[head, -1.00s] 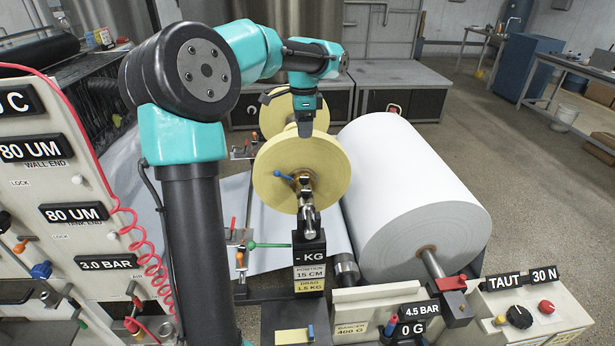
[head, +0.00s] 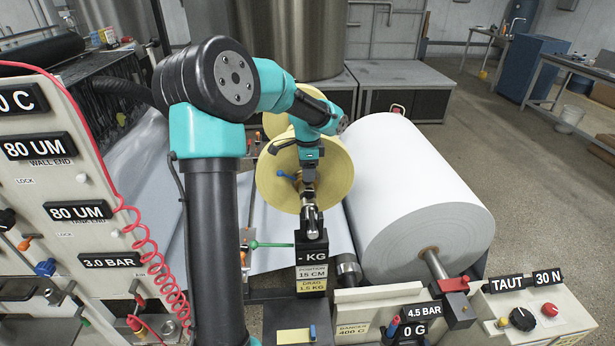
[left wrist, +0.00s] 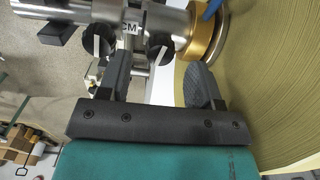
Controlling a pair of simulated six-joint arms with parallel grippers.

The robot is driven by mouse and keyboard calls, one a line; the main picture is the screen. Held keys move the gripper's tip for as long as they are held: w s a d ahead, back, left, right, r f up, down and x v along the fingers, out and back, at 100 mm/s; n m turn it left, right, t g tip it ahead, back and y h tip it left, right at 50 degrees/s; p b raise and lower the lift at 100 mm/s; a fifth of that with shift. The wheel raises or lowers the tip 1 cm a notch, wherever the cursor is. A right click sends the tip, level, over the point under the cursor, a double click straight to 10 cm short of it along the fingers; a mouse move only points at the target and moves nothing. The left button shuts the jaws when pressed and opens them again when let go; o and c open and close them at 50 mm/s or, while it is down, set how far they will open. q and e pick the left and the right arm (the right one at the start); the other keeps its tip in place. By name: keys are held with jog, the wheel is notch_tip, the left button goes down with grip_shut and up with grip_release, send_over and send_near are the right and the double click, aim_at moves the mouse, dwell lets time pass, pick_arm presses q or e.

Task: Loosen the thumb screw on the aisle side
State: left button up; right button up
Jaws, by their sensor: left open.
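A small blue-handled screw (head: 285,175) sits at the hub on the near face of the front yellow disc (head: 330,190). Its blue part also shows at the top edge of the left wrist view (left wrist: 212,9), beside a brass collar (left wrist: 207,35) on the metal shaft (head: 312,215). I cannot tell for sure that this is the thumb screw meant. My left gripper (head: 309,180) points down in front of the disc, at the shaft just right of the blue handle. In the wrist view its two fingers are apart, with nothing clearly between them. My right gripper is not in view.
A large white paper roll (head: 410,200) stands close on the right. A post with KG, position and drag labels (head: 311,265) stands below the shaft. A green-handled lever (head: 270,245) is left of it. Open floor (head: 540,200) lies beyond the roll.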

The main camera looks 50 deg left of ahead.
pick_arm(q)
jog(key=shift+f, duration=1.4)
jog(key=c, duration=0.9)
